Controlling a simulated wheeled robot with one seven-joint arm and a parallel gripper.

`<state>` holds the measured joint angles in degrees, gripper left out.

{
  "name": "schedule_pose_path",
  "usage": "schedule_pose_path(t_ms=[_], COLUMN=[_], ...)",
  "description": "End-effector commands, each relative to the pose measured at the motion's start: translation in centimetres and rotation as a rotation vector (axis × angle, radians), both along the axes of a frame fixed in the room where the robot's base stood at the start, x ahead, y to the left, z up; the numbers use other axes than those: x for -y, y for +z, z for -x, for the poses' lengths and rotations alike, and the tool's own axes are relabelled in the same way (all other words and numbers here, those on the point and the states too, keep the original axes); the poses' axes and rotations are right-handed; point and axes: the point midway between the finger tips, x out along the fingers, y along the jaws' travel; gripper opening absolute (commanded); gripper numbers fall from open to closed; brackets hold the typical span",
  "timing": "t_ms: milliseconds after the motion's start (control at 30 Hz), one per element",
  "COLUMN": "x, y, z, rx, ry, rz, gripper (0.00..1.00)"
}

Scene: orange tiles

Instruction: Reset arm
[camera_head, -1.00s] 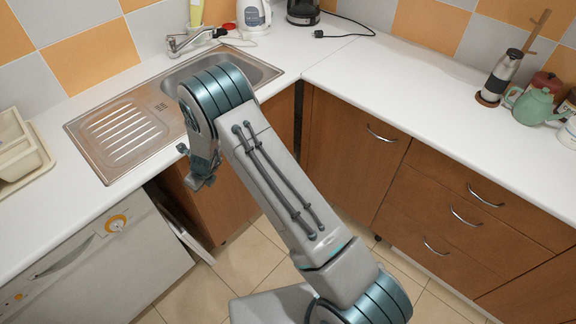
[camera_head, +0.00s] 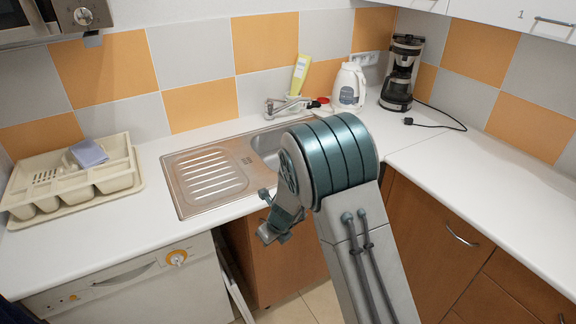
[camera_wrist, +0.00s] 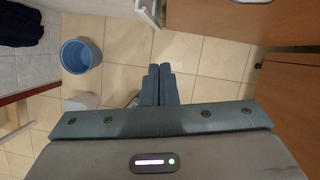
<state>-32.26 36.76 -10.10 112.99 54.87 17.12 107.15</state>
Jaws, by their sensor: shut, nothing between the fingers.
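My gripper (camera_wrist: 159,85) shows in the wrist view with its two fingers together and nothing between them. It hangs over the tiled floor (camera_wrist: 205,75), well above it. In the head view my arm rises from the bottom and bends in front of the sink, and the gripper end (camera_head: 275,228) points down in front of the counter edge by the sink cabinet, partly hidden by my arm. It touches nothing that I can see.
The sink (camera_head: 210,178), white kettle (camera_head: 349,87), coffee maker (camera_head: 402,75) and beige dish rack (camera_head: 75,190) are on the counter. A dishwasher (camera_head: 135,290) stands below at left. A blue bucket (camera_wrist: 80,56) is on the floor.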

Motion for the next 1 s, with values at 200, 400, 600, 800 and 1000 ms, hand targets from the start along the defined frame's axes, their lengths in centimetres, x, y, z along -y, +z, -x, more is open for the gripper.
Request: schedule_pose_path(t_ms=[200,400,600,800,1000], x=[0.7,4.0,8.1,12.6,17.0], y=[2.2,8.7,14.7,19.2,22.3], z=[0.2,2.1,5.5,9.9,15.0], rx=[0.030,0.141,0.268,0.379,0.441], ry=[0.094,0.426,0.808,1.184,1.553], rz=[0.007,0.057,0.157,0.300,0.477], gripper=[0.00,0.00,0.00,0.00,0.00])
